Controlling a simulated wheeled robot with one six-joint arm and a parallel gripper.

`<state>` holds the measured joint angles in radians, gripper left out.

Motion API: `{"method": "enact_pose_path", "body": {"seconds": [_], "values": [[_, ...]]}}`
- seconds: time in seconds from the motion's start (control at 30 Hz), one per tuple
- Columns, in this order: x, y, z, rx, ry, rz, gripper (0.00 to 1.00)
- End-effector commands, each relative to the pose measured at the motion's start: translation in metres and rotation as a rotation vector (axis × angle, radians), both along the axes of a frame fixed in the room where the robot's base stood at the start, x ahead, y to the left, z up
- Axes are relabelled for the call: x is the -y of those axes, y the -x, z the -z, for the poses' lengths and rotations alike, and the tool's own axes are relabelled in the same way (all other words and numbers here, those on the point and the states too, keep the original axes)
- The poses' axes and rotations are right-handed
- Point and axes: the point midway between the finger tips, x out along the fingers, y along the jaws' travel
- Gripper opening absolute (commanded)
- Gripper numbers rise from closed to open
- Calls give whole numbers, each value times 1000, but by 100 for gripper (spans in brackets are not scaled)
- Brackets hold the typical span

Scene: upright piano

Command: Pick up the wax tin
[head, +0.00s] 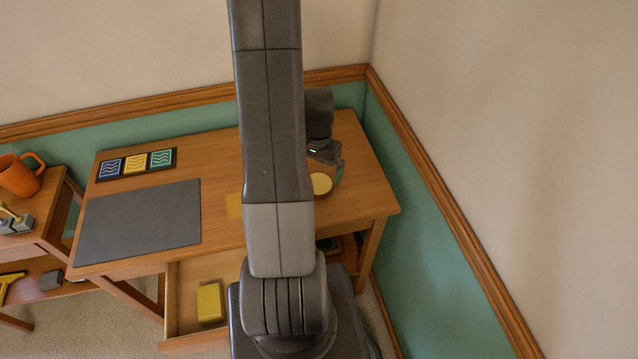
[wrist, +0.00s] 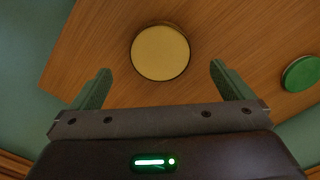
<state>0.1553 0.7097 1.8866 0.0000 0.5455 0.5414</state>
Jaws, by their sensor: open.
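A round, flat tin with a pale yellow top, which looks like the wax tin (wrist: 160,52), lies on the wooden desk. It also shows in the head view (head: 321,184), partly hidden by my arm and gripper. My gripper (wrist: 160,70) is open and empty. In the wrist view the tin appears just ahead of the gap between the two green fingers, roughly centred, with neither finger touching it. The height of the fingers above the desk is hard to tell. A green round tin (wrist: 301,73) lies to the right in the wrist view.
The desk (head: 353,195) stands in a wall corner. A grey mat (head: 140,222) and a tray of patterned tiles (head: 136,163) are on its left. An open drawer (head: 188,290) holds a yellow block (head: 210,303). An orange mug (head: 20,176) stands on a side table.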

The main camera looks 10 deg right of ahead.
Motion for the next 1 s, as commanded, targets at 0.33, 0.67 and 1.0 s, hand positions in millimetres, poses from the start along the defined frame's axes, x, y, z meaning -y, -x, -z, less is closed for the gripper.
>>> {"method": "enact_pose_path", "body": {"seconds": [0.33, 0.67, 1.0], "values": [[1, -1, 25, -4, -1, 0, 100], [1, -2, 53, -2, -1, 0, 100], [1, -2, 55, 0, 0, 0, 86]]}}
